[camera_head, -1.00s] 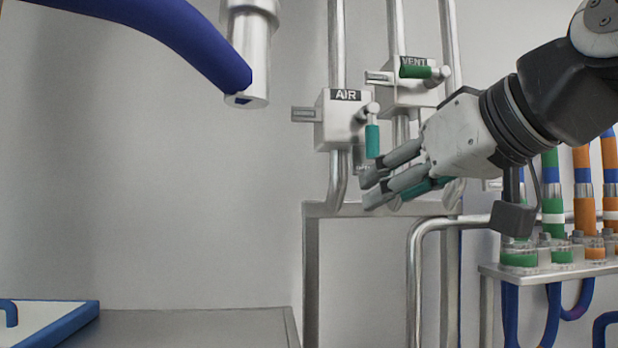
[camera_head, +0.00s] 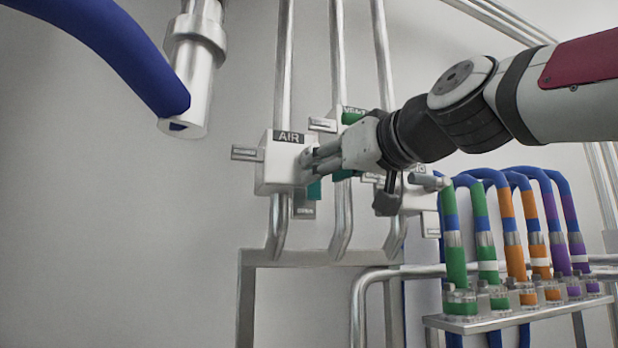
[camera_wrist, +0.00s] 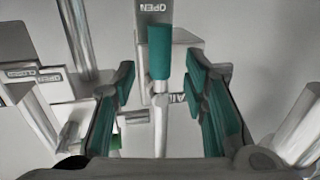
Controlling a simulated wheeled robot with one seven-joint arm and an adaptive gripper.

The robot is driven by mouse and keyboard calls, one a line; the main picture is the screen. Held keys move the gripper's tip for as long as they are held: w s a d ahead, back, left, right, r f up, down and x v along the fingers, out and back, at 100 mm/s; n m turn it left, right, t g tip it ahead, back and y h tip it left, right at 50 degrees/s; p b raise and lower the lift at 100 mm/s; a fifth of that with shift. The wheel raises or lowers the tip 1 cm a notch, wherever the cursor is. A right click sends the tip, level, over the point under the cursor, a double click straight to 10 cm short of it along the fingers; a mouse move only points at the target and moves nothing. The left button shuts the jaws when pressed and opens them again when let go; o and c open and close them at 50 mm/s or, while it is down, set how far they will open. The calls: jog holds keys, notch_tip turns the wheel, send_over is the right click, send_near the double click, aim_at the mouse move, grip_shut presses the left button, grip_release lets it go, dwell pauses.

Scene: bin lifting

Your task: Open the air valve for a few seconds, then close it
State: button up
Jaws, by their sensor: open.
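The AIR valve (camera_head: 262,172) is a white box on a vertical pipe, left of centre in the head view. Its teal handle (camera_head: 314,190) hangs down, partly hidden behind my fingers. My gripper (camera_head: 309,158) is in front of the valve's right side. In the wrist view, the teal handle (camera_wrist: 160,52) points at the plate marked OPEN (camera_wrist: 154,12). My open gripper (camera_wrist: 162,85) has one teal-padded finger on each side of the handle and its stem, with visible gaps on both sides.
The VENT valve's green handle (camera_head: 352,118) shows just behind my gripper. Another valve (camera_head: 418,195) is to its right. A rack (camera_head: 480,322) of coloured hoses stands lower right. A thick blue hose (camera_head: 110,50) hangs upper left. The lower left wall is clear.

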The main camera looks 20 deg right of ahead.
jog(key=shift+w+a, duration=0.25)
jog(key=shift+w, duration=0.85)
jog(key=shift+w+a, duration=0.25)
jog(key=shift+w, duration=0.85)
grip_shut()
